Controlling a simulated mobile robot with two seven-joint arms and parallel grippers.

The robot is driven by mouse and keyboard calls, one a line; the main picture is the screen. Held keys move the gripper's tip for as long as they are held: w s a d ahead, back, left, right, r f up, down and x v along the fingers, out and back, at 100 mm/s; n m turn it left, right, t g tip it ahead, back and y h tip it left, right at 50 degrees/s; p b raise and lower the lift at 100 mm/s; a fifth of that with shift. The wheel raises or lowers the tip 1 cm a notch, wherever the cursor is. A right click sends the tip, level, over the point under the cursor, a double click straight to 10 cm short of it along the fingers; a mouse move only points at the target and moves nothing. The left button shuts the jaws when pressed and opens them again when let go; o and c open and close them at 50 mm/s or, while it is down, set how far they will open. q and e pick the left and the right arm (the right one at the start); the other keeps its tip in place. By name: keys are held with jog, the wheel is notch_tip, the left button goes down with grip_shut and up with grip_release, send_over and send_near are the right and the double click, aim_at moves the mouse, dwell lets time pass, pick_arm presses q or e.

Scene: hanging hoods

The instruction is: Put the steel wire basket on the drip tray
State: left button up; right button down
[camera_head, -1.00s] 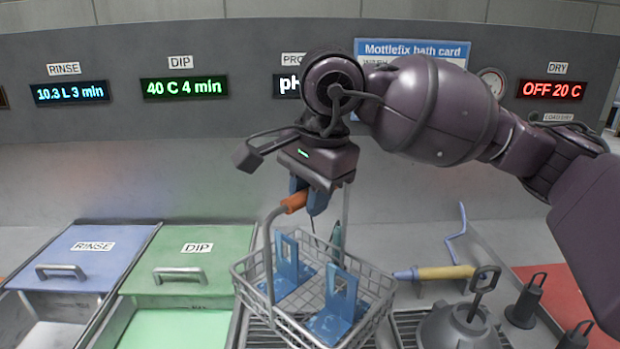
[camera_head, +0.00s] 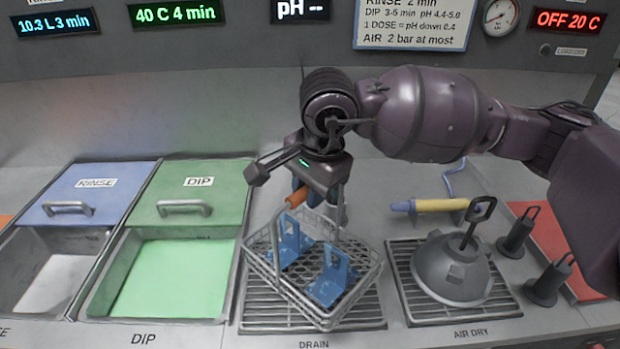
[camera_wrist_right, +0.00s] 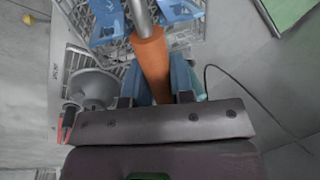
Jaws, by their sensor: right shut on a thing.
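The steel wire basket (camera_head: 365,275) has an orange grip on its raised handle and holds two blue bracket-like parts (camera_head: 331,279). My right gripper (camera_head: 298,195) is shut on the orange grip (camera_wrist_right: 150,65), with a blue finger at each side of it. The basket is over the slatted drip tray (camera_head: 262,322) labelled DRAIN and looks slightly turned against it. I cannot tell whether its base touches the slats. The basket hides much of the tray. My left gripper is not in view.
On the left are the open RINSE basin (camera_head: 45,275) and the green DIP bath (camera_head: 165,280). On the right, a grey dome with a handle (camera_head: 452,270) stands on the AIR DRY grid. A yellow-and-blue tool (camera_head: 440,205) lies behind it, black pieces (camera_head: 548,285) beside it.

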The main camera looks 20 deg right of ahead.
notch_tip(320, 180, down, 3)
jog(key=shift+r, duration=0.1)
dwell(0.3)
jog(key=c, duration=1)
grip_release()
jog(key=shift+f, duration=0.2)
jog(key=shift+s+d+r, duration=0.2)
jog(key=shift+s+r, duration=0.15)
jog(key=shift+r, duration=1.65)
jog(key=shift+s+d+r, duration=0.15)
jog(key=shift+s+r, duration=0.2)
jog(key=shift+r, duration=1.65)
jog(key=shift+s+d+r, duration=0.2)
jog(key=shift+s+r, duration=0.15)
jog(key=shift+r, duration=1.65)
